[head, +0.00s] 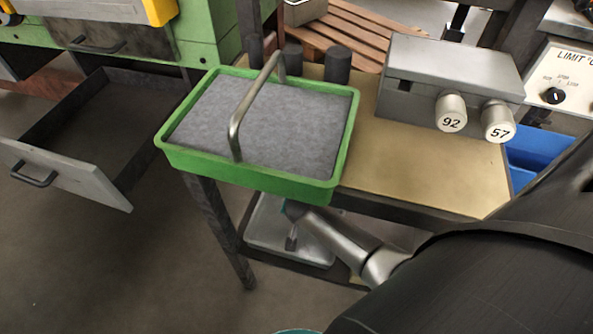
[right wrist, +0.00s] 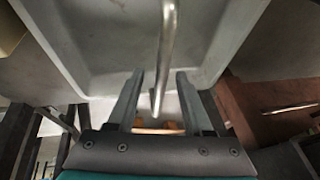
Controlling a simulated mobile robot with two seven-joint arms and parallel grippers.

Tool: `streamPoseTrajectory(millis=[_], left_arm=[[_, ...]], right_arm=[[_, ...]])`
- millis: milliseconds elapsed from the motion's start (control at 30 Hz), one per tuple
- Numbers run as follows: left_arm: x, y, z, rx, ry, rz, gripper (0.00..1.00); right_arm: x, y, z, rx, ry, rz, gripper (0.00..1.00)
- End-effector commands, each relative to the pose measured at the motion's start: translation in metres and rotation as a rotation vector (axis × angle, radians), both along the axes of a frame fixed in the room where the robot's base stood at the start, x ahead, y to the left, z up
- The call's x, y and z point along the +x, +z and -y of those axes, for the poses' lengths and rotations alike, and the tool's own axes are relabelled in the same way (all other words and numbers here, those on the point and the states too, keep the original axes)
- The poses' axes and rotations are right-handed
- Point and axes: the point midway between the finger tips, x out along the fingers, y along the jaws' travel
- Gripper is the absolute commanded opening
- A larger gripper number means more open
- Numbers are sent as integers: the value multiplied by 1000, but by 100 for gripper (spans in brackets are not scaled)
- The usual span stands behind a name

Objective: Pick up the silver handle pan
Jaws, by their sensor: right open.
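A grey pan (head: 262,240) with a silver handle (head: 292,237) sits on the lower shelf under the table, partly covered by my right arm. In the right wrist view the pale grey pan (right wrist: 215,35) fills the upper middle, and its silver bar handle (right wrist: 166,45) runs down between the fingers. My right gripper (right wrist: 160,78) is open around the handle's lower end; I cannot tell whether a finger touches it. In the head view only a small teal part of this gripper shows, beside the pan. My left gripper is not in view.
A green tray (head: 245,180) with a grey lining and its own silver handle (head: 240,115) stands on the table (head: 420,170) above. A grey box with knobs (head: 450,75) stands right of it. An open drawer (head: 75,180) juts out at the left.

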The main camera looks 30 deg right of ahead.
Motion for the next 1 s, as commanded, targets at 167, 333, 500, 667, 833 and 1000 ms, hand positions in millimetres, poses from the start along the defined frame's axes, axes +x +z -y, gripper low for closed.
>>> streamPoseTrajectory(millis=[167,333,500,667,833,1000], left_arm=[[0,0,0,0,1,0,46],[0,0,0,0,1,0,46],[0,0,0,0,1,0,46],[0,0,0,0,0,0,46],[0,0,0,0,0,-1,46],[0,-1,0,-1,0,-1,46]], right_arm=[[0,-3,0,0,0,0,51],[0,-4,0,0,0,0,51],[0,-4,0,0,0,0,51],[0,-4,0,0,0,0,36],[0,-4,0,0,0,0,17],[0,-4,0,0,0,0,0]])
